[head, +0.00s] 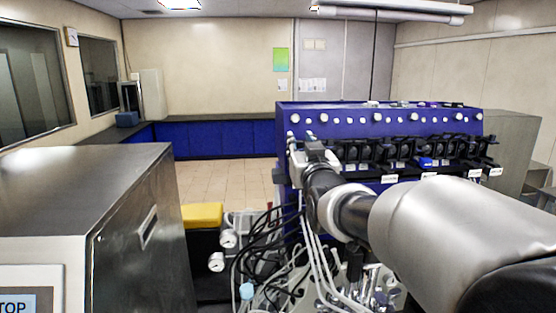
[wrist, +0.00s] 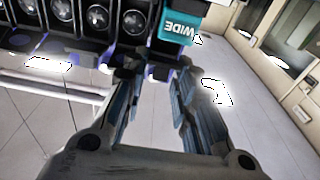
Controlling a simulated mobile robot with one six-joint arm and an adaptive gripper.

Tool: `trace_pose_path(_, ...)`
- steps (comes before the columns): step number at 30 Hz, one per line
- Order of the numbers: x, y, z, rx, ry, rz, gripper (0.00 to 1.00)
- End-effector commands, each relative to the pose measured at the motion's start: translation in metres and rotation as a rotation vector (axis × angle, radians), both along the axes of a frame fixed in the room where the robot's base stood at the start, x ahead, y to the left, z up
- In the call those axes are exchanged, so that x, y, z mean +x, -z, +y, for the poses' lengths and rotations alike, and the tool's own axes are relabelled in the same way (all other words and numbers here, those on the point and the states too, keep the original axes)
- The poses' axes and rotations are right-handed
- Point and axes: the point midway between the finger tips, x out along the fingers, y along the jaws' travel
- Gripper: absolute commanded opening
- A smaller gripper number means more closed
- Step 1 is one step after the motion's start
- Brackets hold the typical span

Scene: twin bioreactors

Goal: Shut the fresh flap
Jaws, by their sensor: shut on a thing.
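A row of black pump heads (head: 385,152) runs along the front of the blue bioreactor unit (head: 345,114), with small white labels below. In the wrist view, pump heads with round rotors (wrist: 98,18) show at upper left. My gripper (wrist: 155,75) has its fingers close around a small dark part (wrist: 160,52) at the end of the row, just below a teal block marked WIDE (wrist: 183,22). This part looks like a pump's flap, but I cannot read which one. In the head view my arm reaches to the unit's left end, and the fingertips cannot be made out.
Cables and tubes (head: 285,245) hang in front of the unit's left side. A steel cabinet (head: 95,190) stands at the left, and a yellow-topped box (head: 202,215) beside it. Open tiled floor (head: 225,180) lies behind, before blue cupboards (head: 215,138).

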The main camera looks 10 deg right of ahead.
Motion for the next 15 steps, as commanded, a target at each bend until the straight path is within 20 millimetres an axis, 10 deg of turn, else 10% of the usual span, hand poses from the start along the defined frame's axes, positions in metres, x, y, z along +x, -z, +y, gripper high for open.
trace_pose_path(15,-0.001,0.0128,0.0,0.0,0.0,-0.183,0.03)
